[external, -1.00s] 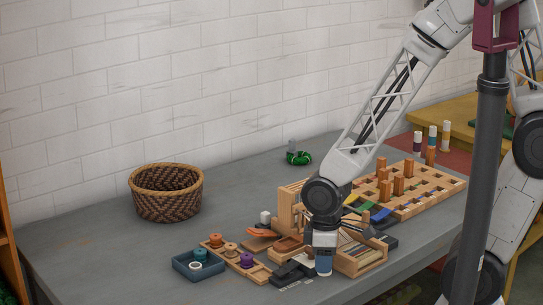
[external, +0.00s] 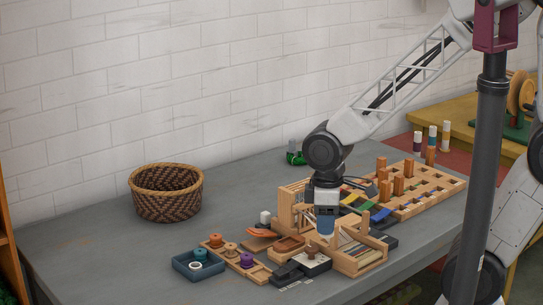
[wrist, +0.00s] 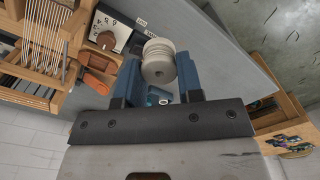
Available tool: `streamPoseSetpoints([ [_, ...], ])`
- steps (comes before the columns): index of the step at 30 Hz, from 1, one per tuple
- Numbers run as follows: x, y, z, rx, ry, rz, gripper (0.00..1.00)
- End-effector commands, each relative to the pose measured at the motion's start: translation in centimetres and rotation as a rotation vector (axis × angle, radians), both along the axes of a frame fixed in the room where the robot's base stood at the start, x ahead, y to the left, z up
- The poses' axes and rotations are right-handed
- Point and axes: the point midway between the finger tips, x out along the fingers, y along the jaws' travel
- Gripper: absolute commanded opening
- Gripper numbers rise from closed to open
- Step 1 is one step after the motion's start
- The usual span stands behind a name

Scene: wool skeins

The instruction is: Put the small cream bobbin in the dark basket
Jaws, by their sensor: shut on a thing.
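The small cream bobbin (wrist: 158,62), pale and ridged, is between the blue fingers of my gripper (wrist: 157,80) in the wrist view. My gripper is shut on it. In the external view my gripper (external: 325,234) points down above the crowded front of the table, beside the wooden loom frame; the bobbin cannot be made out there. The dark basket (external: 166,198), woven brown with a lighter rim, stands at the back left of the table, well left of my gripper. Its inside is mostly hidden.
Between gripper and basket are a white block (external: 265,217), a wooden rack with coloured spools (external: 231,249) and a blue tray (external: 183,266). A pegged wooden board (external: 425,190) lies right. Grey table around the basket is clear.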

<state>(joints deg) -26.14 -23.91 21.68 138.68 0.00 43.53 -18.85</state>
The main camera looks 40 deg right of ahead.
Motion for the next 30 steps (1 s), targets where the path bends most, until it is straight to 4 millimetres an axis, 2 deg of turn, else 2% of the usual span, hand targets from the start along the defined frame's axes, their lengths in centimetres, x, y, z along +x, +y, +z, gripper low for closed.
streamPoseSetpoints([
  [10,2.5,0.8,1.0,-0.001,0.001,-0.011,0.12],
  [17,5.0,1.6,1.8,-0.001,0.001,-0.022,0.12],
  [23,8.8,2.7,2.7,-0.001,0.001,-0.037,0.12],
  [30,14.4,4.0,3.9,-0.001,0.001,-0.061,0.12],
])
